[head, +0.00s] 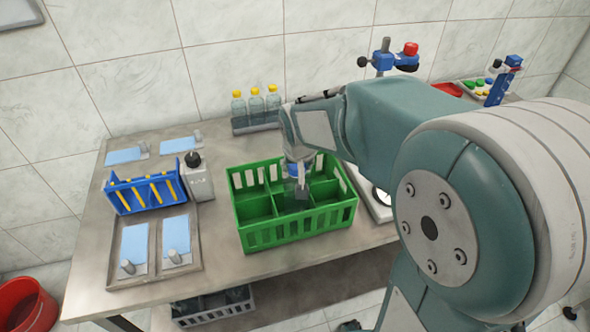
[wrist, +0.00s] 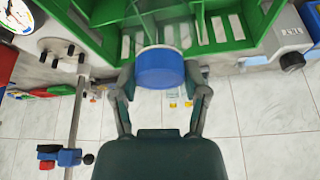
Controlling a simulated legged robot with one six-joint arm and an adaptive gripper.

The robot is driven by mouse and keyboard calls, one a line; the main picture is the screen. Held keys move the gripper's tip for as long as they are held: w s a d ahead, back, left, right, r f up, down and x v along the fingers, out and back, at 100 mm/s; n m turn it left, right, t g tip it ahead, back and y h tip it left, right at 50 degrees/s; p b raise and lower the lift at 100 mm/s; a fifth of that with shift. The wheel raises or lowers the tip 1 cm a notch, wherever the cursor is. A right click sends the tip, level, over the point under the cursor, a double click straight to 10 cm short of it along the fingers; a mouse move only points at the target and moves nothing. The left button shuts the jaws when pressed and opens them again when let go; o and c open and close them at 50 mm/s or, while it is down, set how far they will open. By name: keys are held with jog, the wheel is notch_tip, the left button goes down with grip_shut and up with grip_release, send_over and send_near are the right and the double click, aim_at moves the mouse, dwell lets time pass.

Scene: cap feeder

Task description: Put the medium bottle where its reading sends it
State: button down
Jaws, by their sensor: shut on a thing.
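My gripper (head: 297,160) is shut on a clear bottle with a blue cap (wrist: 160,68). In the wrist view the fingers of my gripper (wrist: 163,80) are on either side of the cap. The green divided crate (head: 300,236) stands at the middle of the table. The bottle's lower part (head: 298,193) shows over or inside a front-middle compartment; I cannot tell whether it touches the bottom. The scale (head: 376,207) is right of the crate, partly hidden by my arm; its dial (wrist: 20,14) shows in the wrist view, its reading too small to tell.
Several yellow-capped bottles (head: 256,105) stand behind the crate. A stand with a red knob (head: 411,49) rises at the back right.

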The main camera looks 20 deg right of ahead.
jog(key=shift+d+f, duration=0.15)
jog(key=shift+f, duration=0.65)
jog(key=shift+a, duration=0.8)
jog(key=shift+c, duration=2.3)
grip_release()
jog(key=shift+a+f, duration=0.1)
jog(key=o, duration=0.4)
jog(key=shift+c, duration=0.2)
jog(key=shift+d, duration=0.65)
jog(key=shift+a, duration=0.1)
